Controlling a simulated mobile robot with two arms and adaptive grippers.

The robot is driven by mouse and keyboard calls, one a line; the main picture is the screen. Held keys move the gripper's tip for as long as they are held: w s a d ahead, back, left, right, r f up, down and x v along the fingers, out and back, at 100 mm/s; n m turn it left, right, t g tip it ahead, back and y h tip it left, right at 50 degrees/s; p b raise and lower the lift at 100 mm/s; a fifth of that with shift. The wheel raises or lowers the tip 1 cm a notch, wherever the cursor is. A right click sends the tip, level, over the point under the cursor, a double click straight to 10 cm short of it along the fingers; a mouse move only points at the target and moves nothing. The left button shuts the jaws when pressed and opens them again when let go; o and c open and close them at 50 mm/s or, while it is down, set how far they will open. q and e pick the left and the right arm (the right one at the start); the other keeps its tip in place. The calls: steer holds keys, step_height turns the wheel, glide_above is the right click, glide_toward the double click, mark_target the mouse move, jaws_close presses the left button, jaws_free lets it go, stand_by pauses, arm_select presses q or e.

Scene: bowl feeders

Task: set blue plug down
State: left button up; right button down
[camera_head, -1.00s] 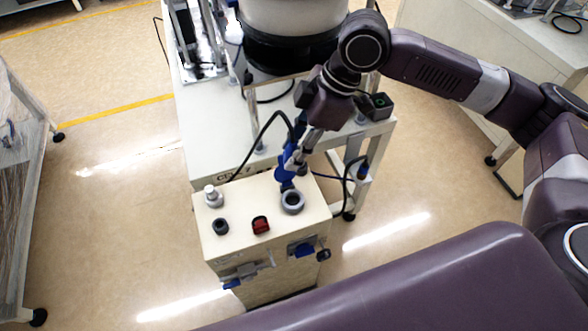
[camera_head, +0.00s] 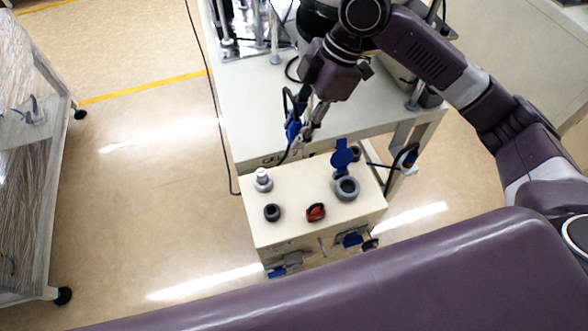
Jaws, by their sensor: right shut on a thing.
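The blue plug (camera_head: 293,131) with its black cable is at my right gripper (camera_head: 301,141). The gripper is shut on it, and the metal fingers partly cover it. Gripper and plug are over the front edge of the white table, just behind the cream control box (camera_head: 285,233). They are left of and behind the grey round socket (camera_head: 347,189) on the box top. Whether the plug touches the table is not clear. A blue flap (camera_head: 342,155) stands open behind the socket. My left gripper is not in view.
The box top also carries a silver knob (camera_head: 263,179), a black knob (camera_head: 272,212) and a red switch (camera_head: 316,212). The white table (camera_head: 240,120) has a bowl feeder at the back. A grey rack stands at far left, with clear floor between.

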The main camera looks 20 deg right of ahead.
step_height(320, 180, down, 5)
steer(key=shift+d, duration=0.1)
steer(key=f, duration=0.5)
steer(key=shift+w+a+f+p, duration=0.1)
steer(key=shift+a+f+p, duration=0.15)
steer(key=shift+f+p, duration=0.1)
step_height(320, 180, down, 3)
steer(key=shift+f, duration=0.45)
steer(key=c, duration=1.9)
jaws_free()
steer(key=shift+f, duration=0.15)
steer(key=shift+c, duration=0.2)
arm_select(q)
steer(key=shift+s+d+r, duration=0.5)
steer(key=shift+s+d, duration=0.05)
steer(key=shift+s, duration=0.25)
arm_select(e)
steer(key=o, duration=0.5)
